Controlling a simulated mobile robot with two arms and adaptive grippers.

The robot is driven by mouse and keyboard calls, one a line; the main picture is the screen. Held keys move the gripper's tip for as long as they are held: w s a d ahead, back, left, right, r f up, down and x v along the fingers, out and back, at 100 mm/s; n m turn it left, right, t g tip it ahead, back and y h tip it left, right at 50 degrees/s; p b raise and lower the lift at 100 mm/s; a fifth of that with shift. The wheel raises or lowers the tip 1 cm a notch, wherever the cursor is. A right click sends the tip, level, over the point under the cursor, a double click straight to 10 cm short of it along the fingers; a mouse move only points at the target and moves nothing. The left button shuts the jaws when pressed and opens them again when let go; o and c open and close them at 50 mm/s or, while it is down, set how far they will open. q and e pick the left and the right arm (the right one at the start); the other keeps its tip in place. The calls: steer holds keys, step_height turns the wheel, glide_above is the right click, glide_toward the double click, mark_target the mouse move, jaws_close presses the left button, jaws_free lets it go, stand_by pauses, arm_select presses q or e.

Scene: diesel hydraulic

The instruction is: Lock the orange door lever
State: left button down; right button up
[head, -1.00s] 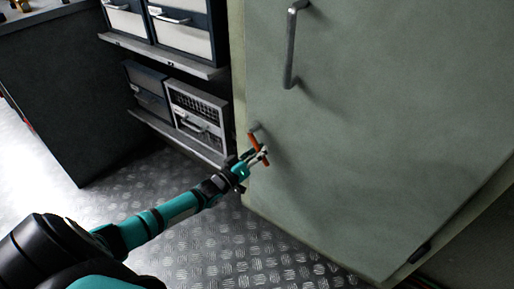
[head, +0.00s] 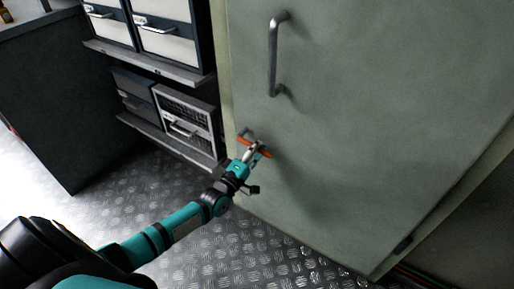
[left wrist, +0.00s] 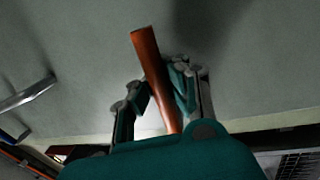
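The orange door lever (head: 262,152) is on the lower left part of the pale green cabinet door (head: 370,120), near its left edge. It slants down to the right. My left gripper (head: 252,153) is at the lever, close to the door. In the left wrist view the lever (left wrist: 150,65) runs between the two spread fingers (left wrist: 158,92), its free end reaching past the fingertips. A small gap seems to show beside it; firm contact cannot be told. The lever's lower part is hidden behind the gripper body. My right gripper is not in view.
A grey bar handle (head: 273,55) sits higher on the door and also shows in the left wrist view (left wrist: 28,94). Drawers and crates on shelves (head: 150,62) stand left of the door. The patterned metal floor (head: 205,255) is clear.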

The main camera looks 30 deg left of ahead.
arm_select(q)
steer(key=shift+s+r+n+y, duration=0.15)
steer(key=shift+n+y, duration=0.25)
steer(key=shift+n, duration=0.5)
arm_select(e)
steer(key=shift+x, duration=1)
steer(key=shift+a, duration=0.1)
arm_select(q)
steer(key=c, duration=2)
jaws_free()
steer(key=o, duration=0.5)
steer(key=shift+s+a+r, duration=0.1)
steer(key=shift+s+a, duration=0.05)
steer(key=shift+o, duration=1.3)
steer(key=shift+r, duration=0.1)
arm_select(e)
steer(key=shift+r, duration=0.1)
arm_select(q)
steer(key=s+f, duration=0.2)
steer(key=s, duration=0.9)
steer(key=shift+s+a+f, duration=0.15)
steer(key=shift+s+a, duration=0.15)
steer(key=shift+a, duration=0.05)
